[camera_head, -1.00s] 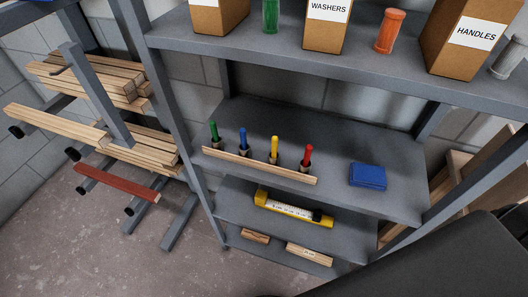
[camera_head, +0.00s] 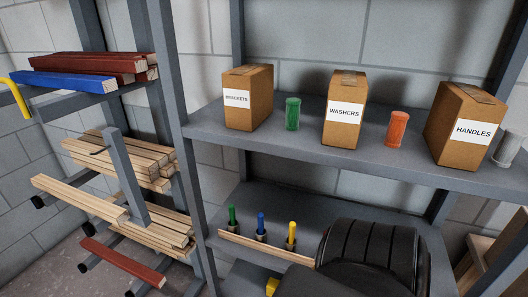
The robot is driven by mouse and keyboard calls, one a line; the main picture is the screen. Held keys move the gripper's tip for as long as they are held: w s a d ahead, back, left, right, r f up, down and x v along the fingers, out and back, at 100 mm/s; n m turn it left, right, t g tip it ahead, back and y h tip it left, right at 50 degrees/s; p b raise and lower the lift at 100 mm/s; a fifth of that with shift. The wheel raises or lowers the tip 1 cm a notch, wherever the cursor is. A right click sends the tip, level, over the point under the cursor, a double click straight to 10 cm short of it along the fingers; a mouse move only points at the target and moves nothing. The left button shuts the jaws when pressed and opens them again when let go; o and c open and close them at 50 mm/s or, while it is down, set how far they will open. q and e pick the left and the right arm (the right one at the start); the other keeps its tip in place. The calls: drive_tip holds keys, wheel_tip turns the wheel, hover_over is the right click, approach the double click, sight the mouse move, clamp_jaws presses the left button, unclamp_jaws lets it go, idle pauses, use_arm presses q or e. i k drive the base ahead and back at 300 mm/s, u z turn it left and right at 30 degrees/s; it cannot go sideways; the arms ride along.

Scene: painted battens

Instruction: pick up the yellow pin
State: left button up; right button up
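The yellow pin (camera_head: 292,232) stands upright in a dark holder on the middle shelf, behind a light wooden strip (camera_head: 262,246). It is the rightmost pin I can see in the row, with a blue pin (camera_head: 261,222) and a green pin (camera_head: 232,215) to its left. A black ribbed part, apparently of my own arm, fills the lower right and covers the shelf just right of the yellow pin. Neither gripper's fingers can be seen, and nothing visible touches the yellow pin.
The upper shelf (camera_head: 310,147) holds cardboard boxes labelled BRACKETS (camera_head: 240,112), WASHERS (camera_head: 340,123) and HANDLES (camera_head: 458,138), plus a green jar (camera_head: 292,114) and an orange jar (camera_head: 396,129). It overhangs the pins. Battens (camera_head: 118,232) lie on a rack at left.

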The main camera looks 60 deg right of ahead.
sight(292, 231)
drive_tip(key=k, duration=1.65)
drive_tip(key=z, duration=2.15)
drive_tip(key=i, duration=0.5)
drive_tip(key=u, duration=0.05)
